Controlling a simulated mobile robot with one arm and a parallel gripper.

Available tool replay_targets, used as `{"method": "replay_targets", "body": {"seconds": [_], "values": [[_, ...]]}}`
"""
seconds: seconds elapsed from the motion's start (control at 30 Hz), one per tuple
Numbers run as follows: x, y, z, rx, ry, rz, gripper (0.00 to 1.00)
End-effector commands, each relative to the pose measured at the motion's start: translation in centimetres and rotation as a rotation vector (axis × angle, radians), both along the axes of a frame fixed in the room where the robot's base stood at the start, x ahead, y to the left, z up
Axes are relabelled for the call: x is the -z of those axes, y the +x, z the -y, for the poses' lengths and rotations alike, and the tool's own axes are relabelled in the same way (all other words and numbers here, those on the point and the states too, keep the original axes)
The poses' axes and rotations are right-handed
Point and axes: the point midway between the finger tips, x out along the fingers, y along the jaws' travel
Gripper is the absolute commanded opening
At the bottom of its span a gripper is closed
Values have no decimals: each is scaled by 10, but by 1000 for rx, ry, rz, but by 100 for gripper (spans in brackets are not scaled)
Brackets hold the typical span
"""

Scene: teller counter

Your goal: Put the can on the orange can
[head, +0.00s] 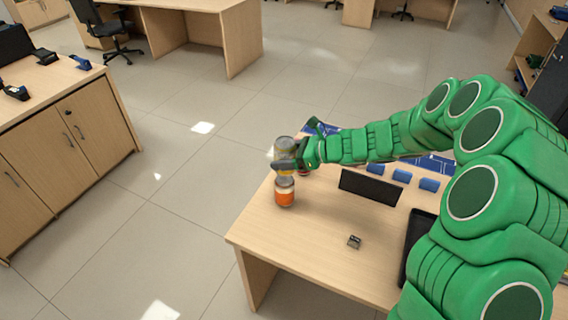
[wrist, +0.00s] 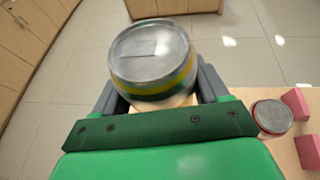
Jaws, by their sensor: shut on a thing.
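My gripper (head: 288,164) is shut on a can (head: 284,147) at the table's far left corner. The held can is upright; in the wrist view (wrist: 154,60) it shows a silver lid and a yellow and green band between the dark fingers. The orange can (head: 285,194) stands upright on the table directly below it in the head view. The held can's lower end appears right at the orange can's top; I cannot tell whether they touch. The orange can is not visible in the wrist view, where the held can and gripper block the area.
Another can with a reddish label (wrist: 272,117) stands close by on the table (head: 290,245), beside pink blocks (wrist: 300,104). A dark panel (head: 370,187), blue blocks (head: 402,175) and a small metallic item (head: 354,242) are to the right. The table's left edge is near.

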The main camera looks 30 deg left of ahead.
Motion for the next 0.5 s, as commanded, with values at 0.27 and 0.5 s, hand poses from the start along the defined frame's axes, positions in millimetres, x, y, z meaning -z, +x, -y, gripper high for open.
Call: {"method": "replay_targets", "body": {"seconds": [0.27, 0.5], "values": [[15, 5, -4, 1, 0, -3, 28], [37, 4, -4, 0, 1, -1, 28]]}}
